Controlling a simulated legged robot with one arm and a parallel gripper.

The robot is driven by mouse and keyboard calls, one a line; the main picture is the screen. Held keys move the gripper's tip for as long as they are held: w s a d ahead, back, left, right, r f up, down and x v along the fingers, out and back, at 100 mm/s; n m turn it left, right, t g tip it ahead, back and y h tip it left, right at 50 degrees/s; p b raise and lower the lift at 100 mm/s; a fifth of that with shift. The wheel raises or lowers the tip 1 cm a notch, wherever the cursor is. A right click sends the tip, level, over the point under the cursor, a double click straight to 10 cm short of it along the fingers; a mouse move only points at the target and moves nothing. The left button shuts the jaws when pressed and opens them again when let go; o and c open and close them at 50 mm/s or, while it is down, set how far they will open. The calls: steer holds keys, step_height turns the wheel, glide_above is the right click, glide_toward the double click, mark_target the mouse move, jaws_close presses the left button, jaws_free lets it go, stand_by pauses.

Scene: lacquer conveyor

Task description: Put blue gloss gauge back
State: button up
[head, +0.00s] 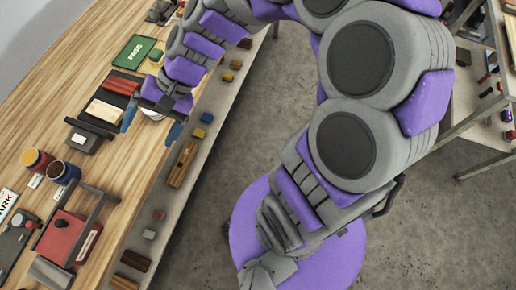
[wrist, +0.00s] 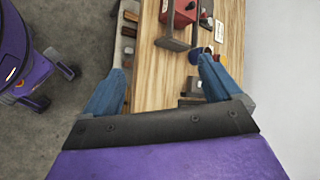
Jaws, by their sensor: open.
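I cannot tell for sure which thing is the blue gloss gauge. My gripper (head: 152,124) is over the wooden bench near its aisle-side edge, its blue fingers spread apart with nothing seen held between them. A pale round thing (head: 152,114) shows partly behind the gripper. In the wrist view the spread fingers of my gripper (wrist: 162,75) frame bare bench top. A jar with a dark blue top (head: 62,172) stands further along the bench, and it also shows by the right finger in the wrist view (wrist: 194,56).
A green PASS plate (head: 137,51), a dark tray (head: 122,84) and a pale wooden block (head: 105,111) lie near my gripper. A jar with an orange-red top (head: 38,160) and a red box (head: 66,236) stand nearer. A lower ledge (head: 215,133) carries small blocks.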

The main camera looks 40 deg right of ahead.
steer(key=s+d+n+h, duration=0.5)
steer(key=s+d+h, duration=0.4)
steer(key=s+d, duration=0.7)
steer(key=shift+s+f+g+h, duration=0.3)
steer(key=shift+s+f+g, duration=0.15)
steer(key=shift+s, duration=0.45)
